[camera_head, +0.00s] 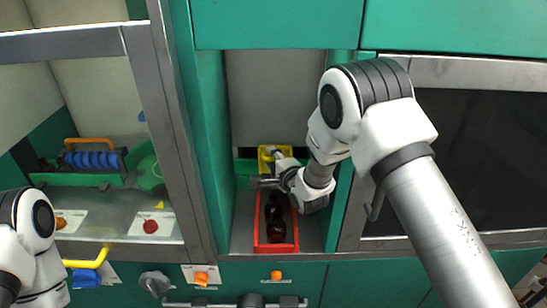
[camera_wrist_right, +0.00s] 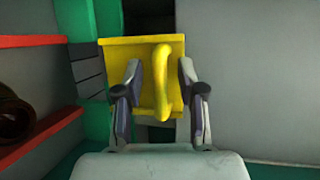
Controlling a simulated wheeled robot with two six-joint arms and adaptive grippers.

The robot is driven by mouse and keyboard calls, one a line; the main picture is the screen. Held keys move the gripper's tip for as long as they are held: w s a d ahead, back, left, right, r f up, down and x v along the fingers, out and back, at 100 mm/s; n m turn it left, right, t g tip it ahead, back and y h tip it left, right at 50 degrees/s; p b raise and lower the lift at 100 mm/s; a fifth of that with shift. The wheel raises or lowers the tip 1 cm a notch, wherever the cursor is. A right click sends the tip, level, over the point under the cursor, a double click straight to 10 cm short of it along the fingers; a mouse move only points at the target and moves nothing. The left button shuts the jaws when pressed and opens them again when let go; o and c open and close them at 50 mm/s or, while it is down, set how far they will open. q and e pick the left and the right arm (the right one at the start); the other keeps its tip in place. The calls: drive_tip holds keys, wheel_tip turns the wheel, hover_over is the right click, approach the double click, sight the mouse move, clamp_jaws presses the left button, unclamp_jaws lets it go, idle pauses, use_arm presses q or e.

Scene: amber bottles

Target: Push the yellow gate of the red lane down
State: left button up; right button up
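The yellow gate (camera_head: 265,155) stands upright at the far end of the red lane (camera_head: 275,248), inside the recess. In the right wrist view the gate (camera_wrist_right: 140,60) is a yellow plate with a curved yellow handle (camera_wrist_right: 161,85) on its face. My right gripper (camera_head: 268,182) is at the gate in the head view. In the wrist view its two fingers (camera_wrist_right: 160,108) are apart, one on each side of the handle, with gaps between. Whether the fingertips touch the plate cannot be told. Only part of my left arm shows at the lower left; its gripper is not seen.
Dark amber bottles (camera_head: 275,215) lie in the red lane. Teal walls flank the recess closely. To the left, a shelf behind a metal frame holds a green tray (camera_head: 85,180) with a blue item. A dark-glazed door (camera_head: 470,150) is at the right.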

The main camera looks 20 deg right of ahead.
drive_tip(key=shift+a, duration=0.2)
drive_tip(key=shift+c, duration=0.9)
drive_tip(key=shift+w+a, duration=0.15)
drive_tip(key=shift+a, duration=0.05)
clamp_jaws()
wheel_tip(320, 180, down, 4)
drive_tip(key=b, duration=0.3)
drive_tip(key=shift+d+f, duration=0.1)
drive_tip(key=shift+f, duration=0.1)
unclamp_jaws()
drive_tip(key=shift+o, duration=0.9)
use_arm(q)
wheel_tip(320, 180, down, 4)
drive_tip(key=shift+w+a+r, duration=0.1)
drive_tip(key=shift+a, duration=0.05)
use_arm(e)
drive_tip(key=shift+d, duration=0.15)
